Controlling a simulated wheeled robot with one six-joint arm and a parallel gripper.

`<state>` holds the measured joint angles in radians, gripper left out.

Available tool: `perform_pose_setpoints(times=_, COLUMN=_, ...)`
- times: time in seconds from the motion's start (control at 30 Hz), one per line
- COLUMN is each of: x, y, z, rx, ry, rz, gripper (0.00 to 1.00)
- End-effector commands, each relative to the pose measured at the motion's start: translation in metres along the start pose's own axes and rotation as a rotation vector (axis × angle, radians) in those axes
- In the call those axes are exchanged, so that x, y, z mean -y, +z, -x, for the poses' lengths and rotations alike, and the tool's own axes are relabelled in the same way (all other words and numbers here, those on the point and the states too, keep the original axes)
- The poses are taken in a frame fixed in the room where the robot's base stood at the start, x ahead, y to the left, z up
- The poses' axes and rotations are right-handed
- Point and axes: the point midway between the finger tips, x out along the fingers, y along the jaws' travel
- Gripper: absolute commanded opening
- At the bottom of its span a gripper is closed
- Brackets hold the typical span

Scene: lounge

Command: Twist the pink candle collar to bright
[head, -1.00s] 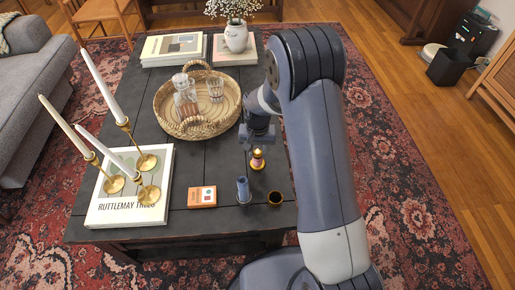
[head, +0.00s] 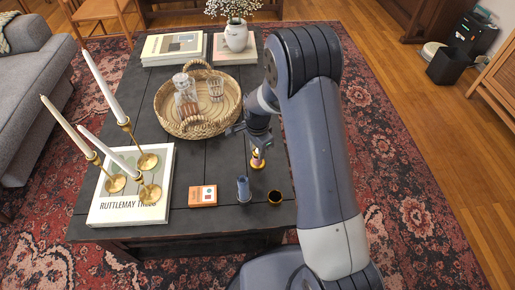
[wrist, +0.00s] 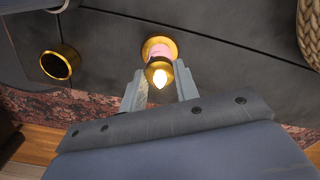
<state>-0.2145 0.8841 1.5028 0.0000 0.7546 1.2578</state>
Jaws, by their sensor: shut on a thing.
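The pink candle (head: 257,161) stands upright on the dark coffee table, on a round gold base. In the wrist view its pink body (wrist: 159,50) shows behind a gold collar (wrist: 160,66), with a glowing flame-shaped tip (wrist: 160,78). My gripper (wrist: 160,82) is shut on the gold collar, one finger on each side. In the head view my gripper (head: 255,145) comes down over the candle and hides its top. Any marks on the collar are too small to read.
A blue candle (head: 243,188), a dark gold-rimmed cup (head: 275,197) and an orange box (head: 202,195) stand near the front. A woven tray (head: 165,112) lies behind. Brass candlesticks (head: 150,192) stand on a book (head: 105,213) at left.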

Motion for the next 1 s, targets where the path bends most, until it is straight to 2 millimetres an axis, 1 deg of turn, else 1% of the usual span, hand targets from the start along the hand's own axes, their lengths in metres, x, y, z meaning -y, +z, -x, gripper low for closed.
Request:
perform_pose_setpoints(times=0.2, x=0.0003, y=-0.0001, z=0.0005, rx=0.000, ry=-0.001, rz=-0.122, gripper=0.07)
perform_pose_setpoints(times=0.4, x=0.0003, y=-0.0002, z=0.0004, rx=0.000, ry=-0.001, rz=-0.185, gripper=0.07)
perform_pose_setpoints(times=0.97, x=0.0003, y=-0.0002, z=0.0004, rx=0.000, ry=-0.001, rz=-0.210, gripper=0.07)
perform_pose_setpoints(times=1.0, x=0.0003, y=-0.0002, z=0.0004, rx=0.000, ry=-0.001, rz=-0.210, gripper=0.33)
